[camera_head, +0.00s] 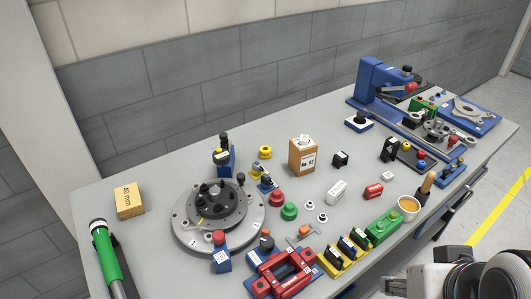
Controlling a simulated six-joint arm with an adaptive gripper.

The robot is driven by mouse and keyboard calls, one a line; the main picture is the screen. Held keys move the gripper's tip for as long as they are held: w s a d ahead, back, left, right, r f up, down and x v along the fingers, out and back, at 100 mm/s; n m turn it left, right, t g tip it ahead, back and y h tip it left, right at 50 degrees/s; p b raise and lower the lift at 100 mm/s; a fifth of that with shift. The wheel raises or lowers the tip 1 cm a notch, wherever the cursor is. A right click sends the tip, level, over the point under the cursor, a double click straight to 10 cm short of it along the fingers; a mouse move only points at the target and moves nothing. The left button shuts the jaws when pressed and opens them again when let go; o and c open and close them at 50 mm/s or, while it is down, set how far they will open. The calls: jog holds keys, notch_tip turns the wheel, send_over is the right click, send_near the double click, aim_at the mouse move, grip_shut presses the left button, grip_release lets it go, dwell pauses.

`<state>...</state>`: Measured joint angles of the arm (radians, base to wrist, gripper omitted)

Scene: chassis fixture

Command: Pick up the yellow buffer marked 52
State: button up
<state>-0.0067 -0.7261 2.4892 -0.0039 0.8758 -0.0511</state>
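A small round yellow piece (265,151) with a dark centre sits on the grey table behind the round fixture, left of the wooden box. It looks like a buffer, but no number can be read on it. A red round buffer (277,198) and a green one (289,211) stand nearer the table's middle. Grey and white parts of my arm show at the bottom right corner. My gripper's fingers cannot be made out, and nothing is seen held.
A large round metal fixture (183,226) stands left of centre, with a blue post (226,162) behind it. A wooden box (302,156) is right of the yellow piece. A red clamp (286,273) and yellow block row (343,254) crowd the front. The back left of the table is mostly clear.

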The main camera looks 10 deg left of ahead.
jog(key=w+a+n+t, duration=0.1)
jog(key=w+a+n, duration=0.2)
jog(key=w+n, duration=0.5)
jog(key=w+a+f+n+t+y, duration=0.1)
jog(key=w+a+n, duration=0.3)
jog(key=w, duration=0.6)
jog(key=w+a+n+t, duration=0.1)
jog(key=w+a+n, duration=0.1)
jog(key=w+n, duration=0.7)
jog(key=n+t+y, duration=0.3)
jog(key=n+y, duration=0.2)
jog(key=n, duration=1.4)
send_near(268, 152)
jog(key=shift+w+d+r, duration=0.2)
jog(key=shift+w+d, duration=0.1)
jog(key=shift+w, duration=0.25)
jog(key=shift+w+a+f+n+y, duration=0.2)
jog(key=shift+w+a+f+n, duration=0.1)
jog(key=shift+f+n, duration=0.15)
jog(key=shift+w+a+f+n+y, duration=0.2)
jog(key=shift+w+f+n, duration=0.1)
jog(key=shift+f+n, duration=0.1)
jog(key=shift+x, duration=1.2)
jog(key=shift+a, duration=0.1)
